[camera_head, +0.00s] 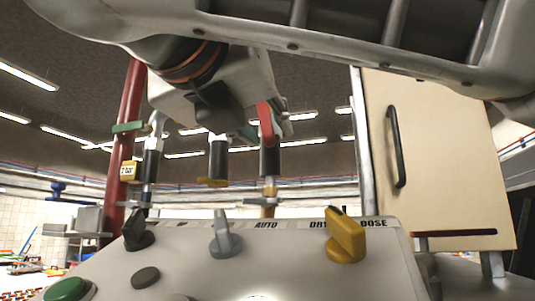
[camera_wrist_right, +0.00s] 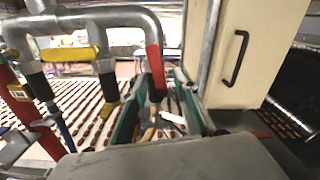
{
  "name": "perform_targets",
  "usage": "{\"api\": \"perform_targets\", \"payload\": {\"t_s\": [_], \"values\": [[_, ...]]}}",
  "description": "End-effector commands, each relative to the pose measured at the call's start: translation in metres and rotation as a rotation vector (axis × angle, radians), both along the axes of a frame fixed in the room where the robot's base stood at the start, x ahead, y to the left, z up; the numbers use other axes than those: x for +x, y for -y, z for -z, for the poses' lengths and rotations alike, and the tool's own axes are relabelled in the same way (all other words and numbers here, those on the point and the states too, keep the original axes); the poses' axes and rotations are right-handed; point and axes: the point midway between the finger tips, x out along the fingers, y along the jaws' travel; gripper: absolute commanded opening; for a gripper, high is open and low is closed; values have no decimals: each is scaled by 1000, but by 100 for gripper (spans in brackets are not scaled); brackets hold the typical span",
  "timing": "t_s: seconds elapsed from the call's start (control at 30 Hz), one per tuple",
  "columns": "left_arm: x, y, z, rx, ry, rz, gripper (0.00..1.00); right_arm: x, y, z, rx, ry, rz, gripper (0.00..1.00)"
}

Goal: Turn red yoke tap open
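The red yoke tap handle (camera_head: 265,125) sits on the upper part of the right-hand dark nozzle in the head view. In the right wrist view the red handle (camera_wrist_right: 155,68) hangs down from the grey pipe. My right gripper (camera_wrist_right: 158,112) is open there, with a teal-lined finger on each side of the nozzle's lower end. I cannot tell whether either finger touches the handle. My left gripper is not in view.
A control panel (camera_head: 300,270) with grey, black and yellow knobs lies below the taps. A yellow handle (camera_wrist_right: 65,54) is on the pipework to the left. A cream cabinet door (camera_head: 440,150) with a black handle stands close on the right. A red pipe (camera_head: 122,150) rises at left.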

Motion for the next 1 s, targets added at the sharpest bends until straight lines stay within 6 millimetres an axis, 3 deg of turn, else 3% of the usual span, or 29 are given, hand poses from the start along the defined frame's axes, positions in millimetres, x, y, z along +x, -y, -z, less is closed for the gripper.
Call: {"api": "perform_targets", "payload": {"t_s": [0.07,0.2,0.43,0.73,1.0], "values": [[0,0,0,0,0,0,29,0,0,0,0,0,0,29],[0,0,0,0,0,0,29,0,0,0,0,0,0,0],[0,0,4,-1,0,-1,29,0,0,1,15,5,1,0],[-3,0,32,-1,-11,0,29,3,-8,4,184,59,3,0],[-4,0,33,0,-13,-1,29,3,-9,1,212,68,1,0]]}}
